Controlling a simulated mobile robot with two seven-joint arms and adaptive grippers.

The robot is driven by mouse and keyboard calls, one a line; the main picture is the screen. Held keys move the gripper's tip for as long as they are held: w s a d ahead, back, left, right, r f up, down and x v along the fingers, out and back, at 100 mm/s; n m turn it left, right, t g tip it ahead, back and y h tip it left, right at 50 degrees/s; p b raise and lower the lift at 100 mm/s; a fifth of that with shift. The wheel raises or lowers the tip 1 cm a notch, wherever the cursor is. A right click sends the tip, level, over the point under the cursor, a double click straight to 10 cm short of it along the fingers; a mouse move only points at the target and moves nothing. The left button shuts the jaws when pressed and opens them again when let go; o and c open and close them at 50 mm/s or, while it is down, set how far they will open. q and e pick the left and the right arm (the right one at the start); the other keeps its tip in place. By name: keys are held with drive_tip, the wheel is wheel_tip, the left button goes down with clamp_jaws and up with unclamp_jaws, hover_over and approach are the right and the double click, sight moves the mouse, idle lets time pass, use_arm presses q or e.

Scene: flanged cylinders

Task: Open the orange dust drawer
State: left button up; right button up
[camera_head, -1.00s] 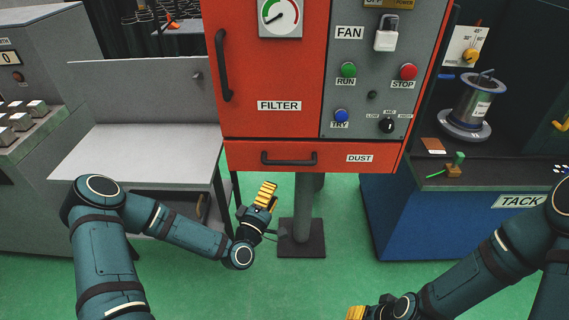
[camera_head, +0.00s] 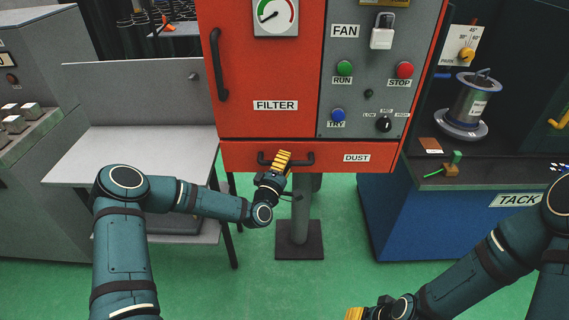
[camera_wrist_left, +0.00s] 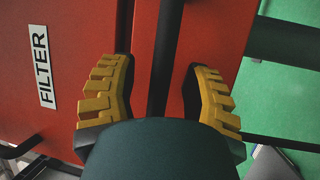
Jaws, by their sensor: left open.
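The orange dust drawer (camera_head: 330,160) is a low orange-red front marked DUST, below the FILTER door. It sits flush in the cabinet. Its black bar handle (camera_head: 300,158) runs across the left half of the front. My left gripper (camera_head: 284,158) is in front of the handle and hides part of it. In the left wrist view the yellow-padded fingers (camera_wrist_left: 160,95) are open, one on each side of the handle bar (camera_wrist_left: 164,60), with gaps between. My right gripper (camera_head: 355,313) is at the bottom edge, partly cut off, and its jaws cannot be made out.
The FILTER door (camera_head: 265,75) and the FAN panel (camera_head: 365,80) are above the drawer. A grey post (camera_head: 300,215) stands below it. A grey bench (camera_head: 140,150) is at left, and a blue TACK bench (camera_head: 420,215) is at right. Green floor is clear in front.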

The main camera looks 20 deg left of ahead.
use_arm(q)
clamp_jaws()
drive_tip(key=shift+s, duration=0.1)
